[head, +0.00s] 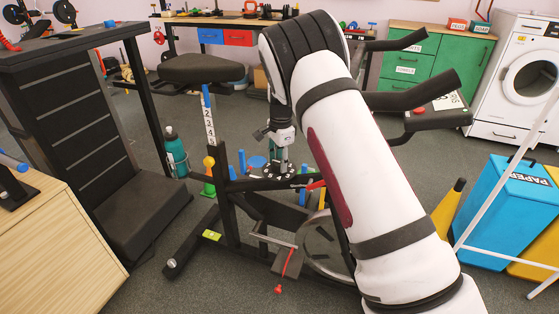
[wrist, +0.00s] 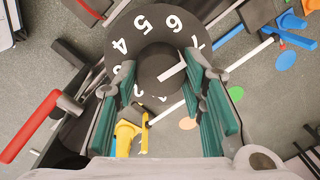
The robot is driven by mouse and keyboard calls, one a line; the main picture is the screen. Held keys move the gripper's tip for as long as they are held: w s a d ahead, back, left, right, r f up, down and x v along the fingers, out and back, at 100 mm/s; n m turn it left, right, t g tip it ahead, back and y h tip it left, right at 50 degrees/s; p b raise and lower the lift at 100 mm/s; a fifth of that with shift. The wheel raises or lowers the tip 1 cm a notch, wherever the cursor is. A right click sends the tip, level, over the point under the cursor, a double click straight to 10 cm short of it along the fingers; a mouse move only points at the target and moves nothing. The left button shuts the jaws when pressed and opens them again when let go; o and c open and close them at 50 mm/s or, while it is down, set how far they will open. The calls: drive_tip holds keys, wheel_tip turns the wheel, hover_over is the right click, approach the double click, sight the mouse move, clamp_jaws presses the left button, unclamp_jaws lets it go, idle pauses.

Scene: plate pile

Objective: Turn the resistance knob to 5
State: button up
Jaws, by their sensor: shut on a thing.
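The resistance knob (wrist: 155,63) is a dark round cap in the middle of a black dial (wrist: 150,13) with white numbers. In the wrist view 4, 5, 6 and 7 show along the dial's far side; the near numbers are mostly hidden. A white pointer line on the knob slants up and right, roughly toward the 7 side; a finger is close to its outer end. My gripper (wrist: 158,72) has its green-padded fingers on both sides of the knob, shut on it. In the head view my gripper (head: 283,163) points down over the dial (head: 262,172) on the exercise bike.
The bike's black saddle (head: 200,68) and handlebars (head: 420,95) stand around my arm. A red lever (wrist: 30,125) shows at left in the wrist view. A blue paper bin (head: 510,195) stands at right, a wooden cabinet (head: 60,245) at left. Grey floor lies between.

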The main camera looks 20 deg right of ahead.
drive_tip(key=n, duration=0.3)
drive_tip(key=shift+n+p, duration=0.4)
drive_tip(key=n, duration=0.3)
drive_tip(key=shift+d+n, duration=0.1)
drive_tip(key=shift+n, duration=0.3)
drive_tip(key=n, duration=0.4)
drive_tip(key=shift+w+n+g+p, duration=0.1)
drive_tip(key=shift+n+g+p, duration=0.2)
drive_tip(key=shift+n, duration=1.3)
drive_tip(key=o, duration=1.2)
drive_tip(key=shift+c, duration=0.2)
